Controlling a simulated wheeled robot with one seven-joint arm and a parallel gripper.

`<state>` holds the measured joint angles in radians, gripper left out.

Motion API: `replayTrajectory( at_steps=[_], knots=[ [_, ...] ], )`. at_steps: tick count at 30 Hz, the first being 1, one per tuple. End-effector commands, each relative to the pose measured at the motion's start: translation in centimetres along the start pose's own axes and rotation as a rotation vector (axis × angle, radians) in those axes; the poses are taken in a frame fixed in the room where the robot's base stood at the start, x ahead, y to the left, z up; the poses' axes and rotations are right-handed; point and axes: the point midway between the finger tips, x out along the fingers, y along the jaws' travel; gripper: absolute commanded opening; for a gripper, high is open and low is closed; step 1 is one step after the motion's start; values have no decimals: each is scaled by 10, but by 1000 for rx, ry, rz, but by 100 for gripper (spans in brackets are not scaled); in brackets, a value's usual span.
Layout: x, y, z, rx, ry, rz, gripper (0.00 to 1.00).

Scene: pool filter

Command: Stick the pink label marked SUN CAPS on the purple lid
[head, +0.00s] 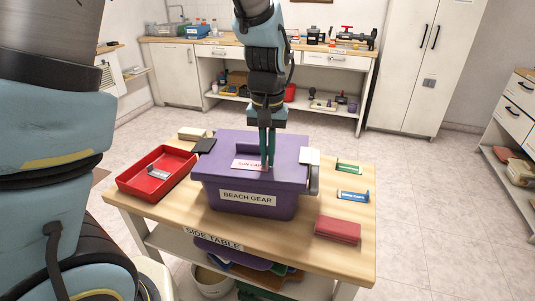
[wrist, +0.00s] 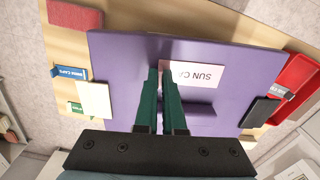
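The purple lid (head: 222,142) covers the purple BEACH GEAR box on the side table. It also fills the middle of the wrist view (wrist: 120,62). The pink label (head: 247,164) is at the top face of the lid; in the wrist view its SUN CA letters show (wrist: 205,75), and one end is hidden by my fingers. It looks flat against the lid, but I cannot tell if it is fully touching. My gripper (head: 267,166) points straight down at the label's right end. In the wrist view its green fingers (wrist: 161,72) are close together at that end, closed on it.
A red tray (head: 160,172) with a dark item stands left on the table (head: 290,235). Black (head: 204,146) and cream (head: 309,156) blocks sit by the lid's sides. A green label (head: 349,168), a blue label (head: 353,195) and a red block (head: 337,230) lie right.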

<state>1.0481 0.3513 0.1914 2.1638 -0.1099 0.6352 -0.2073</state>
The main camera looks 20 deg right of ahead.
Motion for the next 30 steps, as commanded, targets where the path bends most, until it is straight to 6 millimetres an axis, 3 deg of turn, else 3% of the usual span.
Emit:
replayTrajectory(
  at_steps=[1, 9, 19, 30],
  knots=[
    [1, 0, 1, 0, -2, -1, 12],
    [0, 0, 0, 0, -1, 0, 40],
    [-6, 0, 0, 0, 2, 1, 40],
    [-71, 0, -1, 0, 5, 2, 40]
  ],
)
